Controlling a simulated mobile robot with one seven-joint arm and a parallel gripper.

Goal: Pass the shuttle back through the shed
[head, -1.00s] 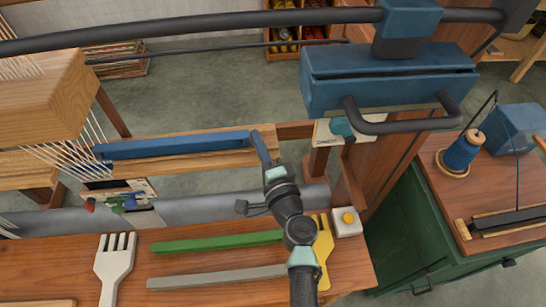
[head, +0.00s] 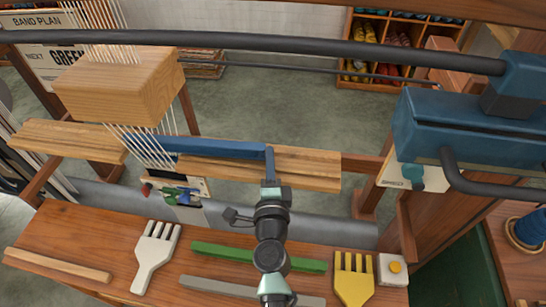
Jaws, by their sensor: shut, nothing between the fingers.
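A long blue bar, seemingly the shuttle (head: 215,147), lies along the wooden board (head: 310,168). Its left end reaches the white warp threads (head: 140,145) below the wooden block (head: 118,88), where it is partly hidden. My gripper (head: 270,166) is at the bar's right end. A narrow blue upright piece at its tip seems to touch that end. The fingers look shut, with nothing seen between them.
On the bench lie a white fork (head: 153,262), a green bar (head: 222,250), a grey bar (head: 215,286) and a yellow fork (head: 353,284). A button box (head: 393,268) sits right of them. A blue housing (head: 460,130) overhangs at right. Dark rails cross above.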

